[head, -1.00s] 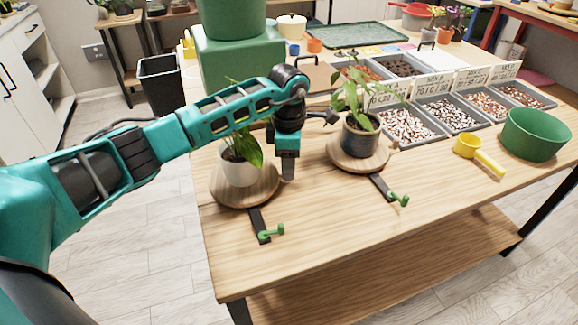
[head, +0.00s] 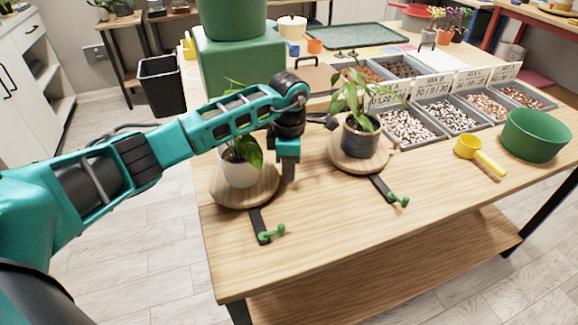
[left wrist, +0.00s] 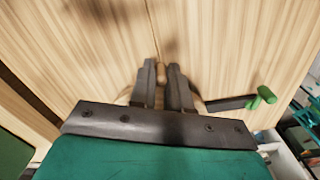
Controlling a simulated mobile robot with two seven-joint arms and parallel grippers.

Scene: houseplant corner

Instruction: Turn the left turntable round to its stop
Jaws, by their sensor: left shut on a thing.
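The left turntable is a round wooden disc (head: 232,200) near the table's front left corner. A white pot (head: 238,174) with a leafy plant stands upright on it. My left gripper (head: 289,174) points down at the disc's right edge. In the left wrist view its fingers (left wrist: 161,74) are shut on a small wooden peg (left wrist: 160,70), which looks like the turntable's handle. Most of the disc is hidden in that view. A black bar (head: 257,222) with a green lever (head: 272,232) lies in front of the disc. My right gripper is not in view.
A second turntable (head: 352,164) with a dark pot (head: 360,138) and plant stands close to the right, with its own green lever (head: 398,200). A yellow scoop (head: 480,154), green bowl (head: 535,135) and gravel trays lie further right. The front table strip is mostly clear.

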